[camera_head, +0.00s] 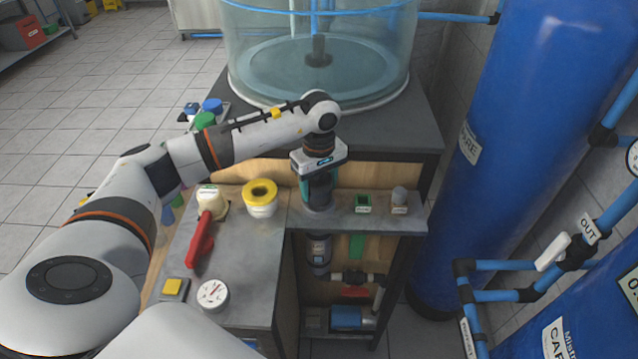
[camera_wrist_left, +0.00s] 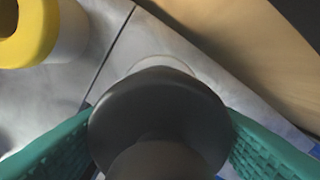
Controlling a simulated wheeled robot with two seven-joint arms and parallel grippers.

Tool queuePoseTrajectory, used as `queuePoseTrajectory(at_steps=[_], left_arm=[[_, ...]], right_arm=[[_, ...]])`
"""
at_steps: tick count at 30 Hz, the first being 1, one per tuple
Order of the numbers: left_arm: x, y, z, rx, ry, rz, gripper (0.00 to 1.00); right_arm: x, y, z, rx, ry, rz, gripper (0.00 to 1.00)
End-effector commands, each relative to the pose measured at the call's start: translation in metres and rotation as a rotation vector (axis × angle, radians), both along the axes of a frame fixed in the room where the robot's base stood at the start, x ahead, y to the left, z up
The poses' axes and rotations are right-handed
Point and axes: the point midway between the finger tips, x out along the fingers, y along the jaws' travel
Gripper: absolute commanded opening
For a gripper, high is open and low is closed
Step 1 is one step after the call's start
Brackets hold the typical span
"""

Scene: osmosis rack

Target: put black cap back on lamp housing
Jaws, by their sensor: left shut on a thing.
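My left gripper (camera_head: 318,192) points down over the narrow grey shelf, with its teal fingers shut on the black cap (camera_head: 317,201). In the left wrist view the cap (camera_wrist_left: 158,112) is a dark round piece between the two fingers. A pale ring shows just beyond the cap's far edge. A grey cylinder (camera_head: 319,252), apparently the lamp housing, stands upright below the shelf, in line under the gripper. The gripper and shelf hide its top, so I cannot tell whether the cap touches it. My right gripper is not in view.
A small green box (camera_head: 363,203) and a small jar (camera_head: 399,198) stand right on the shelf. A clear tank (camera_head: 320,50) rises behind.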

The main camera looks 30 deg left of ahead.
Motion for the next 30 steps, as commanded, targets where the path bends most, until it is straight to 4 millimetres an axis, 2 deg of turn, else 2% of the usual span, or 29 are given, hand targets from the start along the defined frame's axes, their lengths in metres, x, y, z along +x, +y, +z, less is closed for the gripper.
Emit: queuePoseTrajectory(at_steps=[30], left_arm=[[0.0005, 0.0002, -0.0060, 0.000, -0.001, 0.000, 0.37]], right_arm=[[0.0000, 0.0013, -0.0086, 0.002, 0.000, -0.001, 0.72]])
